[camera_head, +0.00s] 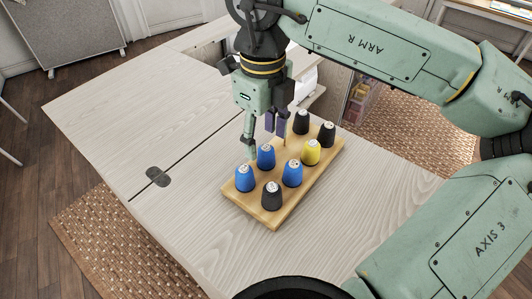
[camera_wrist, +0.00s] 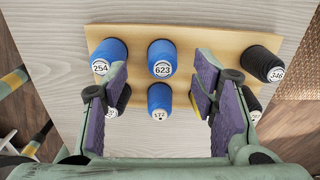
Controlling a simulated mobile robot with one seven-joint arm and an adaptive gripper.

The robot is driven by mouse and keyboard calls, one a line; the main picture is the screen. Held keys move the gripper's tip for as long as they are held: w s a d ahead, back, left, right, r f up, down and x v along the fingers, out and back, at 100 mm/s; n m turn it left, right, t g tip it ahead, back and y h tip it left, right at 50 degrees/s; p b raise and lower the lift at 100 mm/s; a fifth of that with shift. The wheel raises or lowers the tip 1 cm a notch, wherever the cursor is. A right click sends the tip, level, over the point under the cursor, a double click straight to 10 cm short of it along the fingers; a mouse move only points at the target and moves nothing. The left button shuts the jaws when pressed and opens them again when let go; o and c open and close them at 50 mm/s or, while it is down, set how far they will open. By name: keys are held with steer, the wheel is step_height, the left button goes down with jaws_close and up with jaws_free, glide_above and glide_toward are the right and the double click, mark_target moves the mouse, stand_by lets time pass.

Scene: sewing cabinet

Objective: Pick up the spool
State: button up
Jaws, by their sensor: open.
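Several thread spools stand upright on a wooden board (camera_head: 277,223). In the head view, three are blue: a rear one (camera_head: 266,157), a left one (camera_head: 244,180) and a right one (camera_head: 291,174). A yellow spool (camera_head: 310,153) and black spools, one in front (camera_head: 271,197), stand around them. My gripper (camera_head: 265,143) is open and points down over the board. In the wrist view, the blue spool 623 (camera_wrist: 162,53) and blue spool 172 (camera_wrist: 159,98) appear between my spread fingers (camera_wrist: 161,72), apart from both. Spool 254 (camera_wrist: 109,52) is left of them. My fingers partly hide two dark spools.
The pale wooden cabinet top (camera_head: 140,110) is clear left of the board. A dark oval fitting (camera_head: 157,176) lies on its seam. Black spools (camera_head: 301,122) and (camera_head: 327,133) stand at the board's far end. A white object (camera_head: 303,78) is behind my gripper.

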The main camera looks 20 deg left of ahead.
mark_target(266, 150)
steer(key=shift+w+d+f, duration=0.1)
steer(key=shift+d+f, duration=0.1)
steer(key=shift+f, duration=1.75)
steer(key=shift+c, duration=0.5)
steer(key=c, duration=0.9)
steer(key=shift+o, duration=0.2)
step_height(266, 150, up, 10)
steer(key=shift+r, duration=0.1)
